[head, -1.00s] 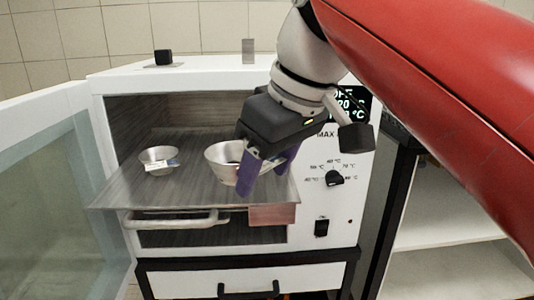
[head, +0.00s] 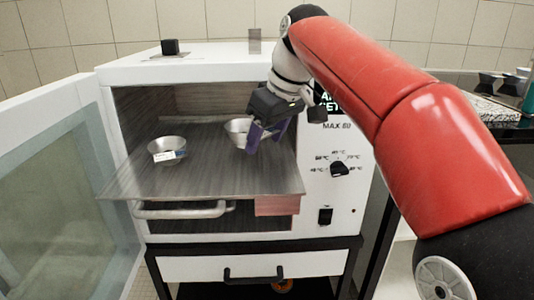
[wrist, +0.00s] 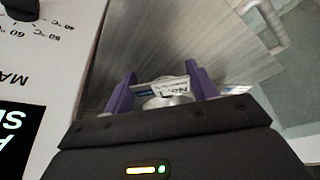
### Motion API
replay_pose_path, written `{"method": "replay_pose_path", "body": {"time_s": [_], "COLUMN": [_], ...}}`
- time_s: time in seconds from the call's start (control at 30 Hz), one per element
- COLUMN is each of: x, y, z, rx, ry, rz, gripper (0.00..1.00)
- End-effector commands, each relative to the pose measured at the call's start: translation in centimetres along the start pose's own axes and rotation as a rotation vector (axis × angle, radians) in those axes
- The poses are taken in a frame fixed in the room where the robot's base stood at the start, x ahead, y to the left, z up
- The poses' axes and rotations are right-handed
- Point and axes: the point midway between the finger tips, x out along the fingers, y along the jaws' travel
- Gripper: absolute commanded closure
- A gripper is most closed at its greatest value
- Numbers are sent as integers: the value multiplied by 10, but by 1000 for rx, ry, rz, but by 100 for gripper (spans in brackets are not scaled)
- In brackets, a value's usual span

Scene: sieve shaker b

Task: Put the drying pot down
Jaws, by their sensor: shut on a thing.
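My gripper (head: 265,138), with purple fingers, is shut on a metal drying pot (head: 236,130) at the right side of the oven's pulled-out shelf (head: 225,177). In the wrist view the pot (wrist: 168,101) sits between the two fingers, with a white label facing up toward the camera. The fingers and hand hide part of the pot, and I cannot tell whether its base touches the shelf. A second metal pot (head: 167,150) with a label stands upright on the left of the shelf, apart from my gripper.
The oven door (head: 60,180) stands open at the left. The oven's control panel (head: 338,165) is close on the right of the shelf. The shelf between the pots and its front part are bare. A dark counter (head: 505,118) with items is at the far right.

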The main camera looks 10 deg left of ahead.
Motion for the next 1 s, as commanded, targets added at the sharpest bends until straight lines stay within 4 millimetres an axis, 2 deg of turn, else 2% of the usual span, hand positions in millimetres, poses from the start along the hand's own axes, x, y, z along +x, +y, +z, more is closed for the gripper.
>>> {"method": "replay_pose_path", "body": {"time_s": [0.23, 0.67, 0.7, 0.87, 1.0], "x": [32, 39, 39, 38, 38], "y": [0, 2, 2, 2, 2], "z": [14, 14, 14, 13, 13], "rx": [0, 0, 0, 0, 0], "ry": [-1, 1, 0, 0, 0], "rz": [0, 1, 1, 1, 1], "gripper": [66, 66, 41, 21, 21]}}
